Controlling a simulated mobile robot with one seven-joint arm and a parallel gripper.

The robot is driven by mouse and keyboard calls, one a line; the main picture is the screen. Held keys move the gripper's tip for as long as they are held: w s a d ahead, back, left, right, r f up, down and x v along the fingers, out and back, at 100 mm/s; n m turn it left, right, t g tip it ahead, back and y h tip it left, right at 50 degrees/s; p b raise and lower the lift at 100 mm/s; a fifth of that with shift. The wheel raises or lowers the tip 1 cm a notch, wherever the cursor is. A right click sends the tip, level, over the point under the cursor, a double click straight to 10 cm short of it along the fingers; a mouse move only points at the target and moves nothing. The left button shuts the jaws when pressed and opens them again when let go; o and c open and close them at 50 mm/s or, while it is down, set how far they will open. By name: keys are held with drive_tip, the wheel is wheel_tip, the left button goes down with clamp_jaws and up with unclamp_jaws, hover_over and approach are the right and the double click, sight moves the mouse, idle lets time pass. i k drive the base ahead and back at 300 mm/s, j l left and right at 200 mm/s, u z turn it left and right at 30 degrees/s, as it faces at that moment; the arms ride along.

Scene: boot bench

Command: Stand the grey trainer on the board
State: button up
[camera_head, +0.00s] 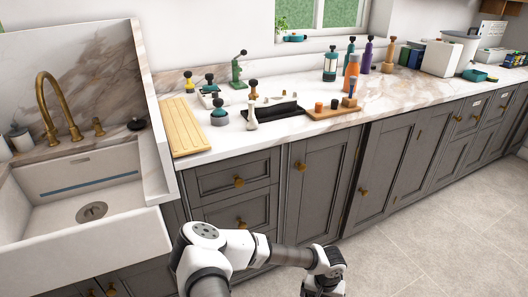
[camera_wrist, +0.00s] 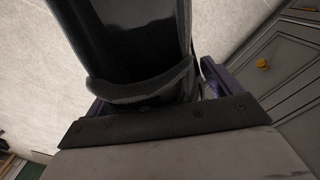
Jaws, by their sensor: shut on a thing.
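My gripper (camera_wrist: 155,97) is shut on a dark grey thing with a soft, padded-looking edge, which looks like the grey trainer (camera_wrist: 138,45). Its purple fingers show on both sides of it, and much of the thing is cut off by the top of the wrist view. In the head view my gripper (camera_head: 322,287) is low at the bottom edge, in front of the cabinets, and what it holds cannot be made out there. A pale ribbed wooden board (camera_head: 182,126) lies on the counter beside the sink, with nothing on it. A smaller brown board (camera_head: 333,110) carries small orange and dark items.
The marble counter (camera_head: 290,135) has a black tray (camera_head: 275,109), a white-bodied tool (camera_head: 252,115), an orange bottle (camera_head: 352,70) and several other items. The sink (camera_head: 85,190) is at left. Grey cabinets (camera_head: 315,175) stand below; the tiled floor (camera_head: 440,230) at right is clear.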

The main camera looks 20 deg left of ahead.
sight(186, 117)
drive_tip(key=u, duration=0.65)
drive_tip(key=i+l+u, duration=0.1)
drive_tip(key=l+u, duration=0.15)
drive_tip(key=u, duration=0.2)
drive_tip(key=l+u, duration=0.3)
drive_tip(key=u, duration=0.15)
drive_tip(key=l+u, duration=0.5)
drive_tip(key=l, duration=0.35)
drive_tip(key=k+l, duration=0.1)
drive_tip(key=l, duration=0.75)
drive_tip(key=k+u, duration=0.05)
